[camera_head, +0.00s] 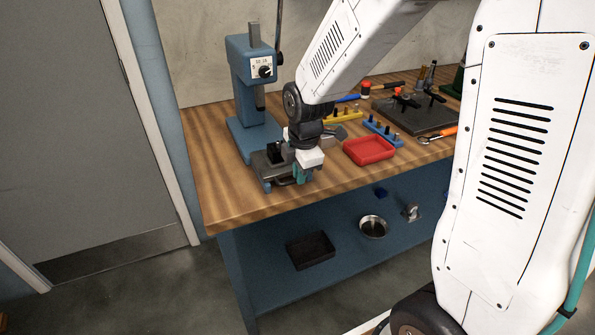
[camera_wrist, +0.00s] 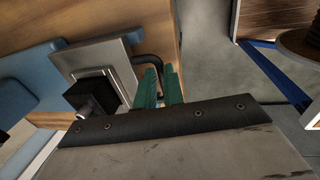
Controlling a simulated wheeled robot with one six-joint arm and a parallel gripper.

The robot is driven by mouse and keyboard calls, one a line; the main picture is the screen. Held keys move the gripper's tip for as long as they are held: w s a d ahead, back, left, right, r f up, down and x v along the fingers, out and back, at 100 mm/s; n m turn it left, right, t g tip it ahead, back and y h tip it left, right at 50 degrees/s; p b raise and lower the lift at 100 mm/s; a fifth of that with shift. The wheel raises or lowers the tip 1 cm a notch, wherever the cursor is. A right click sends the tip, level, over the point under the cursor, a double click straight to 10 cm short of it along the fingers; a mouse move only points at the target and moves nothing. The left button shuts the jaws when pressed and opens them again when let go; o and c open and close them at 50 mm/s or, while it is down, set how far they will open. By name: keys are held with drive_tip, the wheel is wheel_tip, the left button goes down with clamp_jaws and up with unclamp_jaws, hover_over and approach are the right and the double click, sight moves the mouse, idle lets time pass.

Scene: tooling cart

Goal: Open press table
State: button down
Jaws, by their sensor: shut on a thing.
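The blue press (camera_head: 249,80) with a dial stands at the left end of the wooden workbench. Its grey press table (camera_head: 263,168) sits at the front of the press base, with a black block (camera_head: 275,153) on it. In the wrist view the table's grey plate (camera_wrist: 117,56), the black block (camera_wrist: 86,95) and a dark curved handle (camera_wrist: 150,60) show. My gripper (camera_head: 297,177) is at the bench's front edge, with its green fingers (camera_wrist: 160,84) shut on the handle. My wrist hides part of the handle in the head view.
A red tray (camera_head: 369,160) lies to the right of my gripper. Behind it are yellow and blue racks, and a dark fixture plate (camera_head: 418,115). A lower blue shelf holds a black bin (camera_head: 311,250) and a round metal bowl (camera_head: 373,236). Floor in front is clear.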

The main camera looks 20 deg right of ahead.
drive_tip(key=c, duration=1.5)
unclamp_jaws()
drive_tip(key=shift+a, duration=0.25)
wheel_tip(320, 180, up, 8)
drive_tip(key=s, duration=0.1)
drive_tip(key=shift+s+f, duration=0.15)
drive_tip(key=shift+s, duration=0.05)
drive_tip(key=s+d+r+m, duration=0.1)
drive_tip(key=s+r+m, duration=0.3)
drive_tip(key=s+m, duration=0.5)
drive_tip(key=s+d+r+m, duration=0.1)
drive_tip(key=s+r+m, duration=0.2)
drive_tip(key=s+m, duration=0.6)
drive_tip(key=s, duration=0.6)
drive_tip(key=shift+r+g, duration=0.3)
drive_tip(key=shift+r, duration=0.05)
